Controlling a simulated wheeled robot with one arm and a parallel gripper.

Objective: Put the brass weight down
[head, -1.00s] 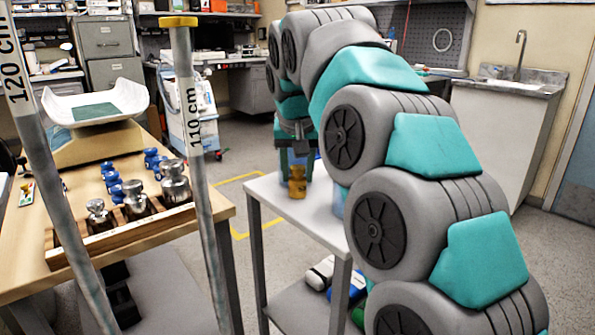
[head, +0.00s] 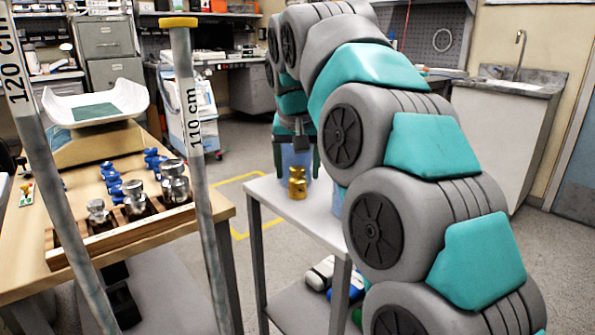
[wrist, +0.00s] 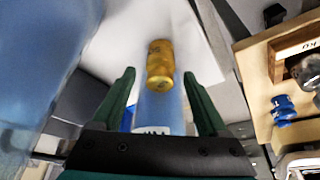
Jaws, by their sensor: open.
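The brass weight (head: 297,183) stands upright on the white top of a small side table (head: 325,217). In the wrist view the brass weight (wrist: 160,66) shows between and just beyond the two green fingertips, with a gap on each side. My gripper (head: 296,165) is open and empty, behind the weight in the head view. The open gripper (wrist: 159,80) also shows in the wrist view, apart from the weight.
A light blue container stands behind the weight. At left, a wooden table holds a scale (head: 95,115), several blue weights and a rack (head: 125,232) of steel weights. Two upright poles cross the near left. Free tabletop lies in front of the brass weight.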

